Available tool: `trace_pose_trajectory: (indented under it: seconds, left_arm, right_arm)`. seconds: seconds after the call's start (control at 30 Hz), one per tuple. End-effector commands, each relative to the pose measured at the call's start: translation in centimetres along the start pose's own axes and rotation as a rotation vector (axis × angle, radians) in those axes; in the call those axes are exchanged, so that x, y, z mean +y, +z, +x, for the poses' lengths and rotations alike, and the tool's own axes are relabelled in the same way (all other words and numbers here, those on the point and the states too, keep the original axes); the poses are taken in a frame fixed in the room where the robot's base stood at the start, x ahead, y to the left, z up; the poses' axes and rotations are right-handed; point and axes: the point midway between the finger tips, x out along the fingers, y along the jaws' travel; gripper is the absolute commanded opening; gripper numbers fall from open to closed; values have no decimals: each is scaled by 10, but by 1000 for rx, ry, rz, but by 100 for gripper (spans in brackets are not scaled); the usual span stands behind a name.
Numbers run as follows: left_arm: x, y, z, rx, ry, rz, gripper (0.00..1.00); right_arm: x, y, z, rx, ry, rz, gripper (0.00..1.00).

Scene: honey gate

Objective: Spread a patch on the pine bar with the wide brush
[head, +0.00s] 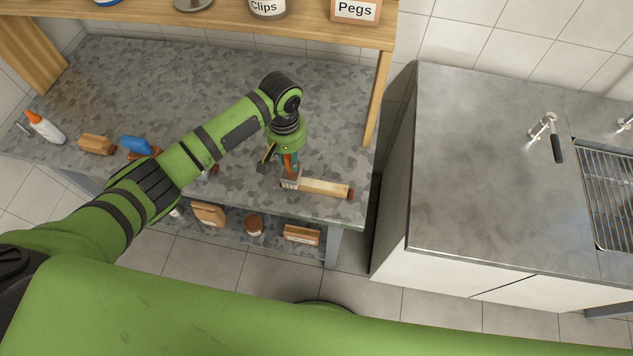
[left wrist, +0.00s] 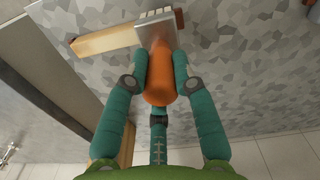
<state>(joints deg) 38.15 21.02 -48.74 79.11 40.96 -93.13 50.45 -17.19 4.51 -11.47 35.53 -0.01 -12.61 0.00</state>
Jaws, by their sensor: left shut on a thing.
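The pine bar (head: 325,187) is a pale wooden bar with a darker end, lying on the grey speckled worktop near its front right corner. It also shows in the left wrist view (left wrist: 102,40). My left gripper (head: 287,168) points down and is shut on the orange handle of the wide brush (head: 290,182). In the left wrist view, the brush's flat metal band (left wrist: 155,34) and pale bristles lie over the bar near one end. I cannot tell whether the bristles touch the wood. My right gripper is not in view.
A white bottle with an orange tip (head: 45,128), a wooden block (head: 97,144) and a blue object (head: 135,145) are at the worktop's left. A wooden shelf (head: 220,23) stands along the back. A steel counter (head: 480,180) is at the right, across a gap.

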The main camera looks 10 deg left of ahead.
Motion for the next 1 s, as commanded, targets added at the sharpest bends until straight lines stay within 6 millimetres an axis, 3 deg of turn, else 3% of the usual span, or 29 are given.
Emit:
trace_pose_trajectory:
  seconds: [0.9, 1.0]
  left_arm:
    - [0, 0, 5, 1, 0, 0, 0]
    - [8, 2, 5, 1, 2, 2, 0]
  right_arm:
    - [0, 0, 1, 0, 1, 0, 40]
    - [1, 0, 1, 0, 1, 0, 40]
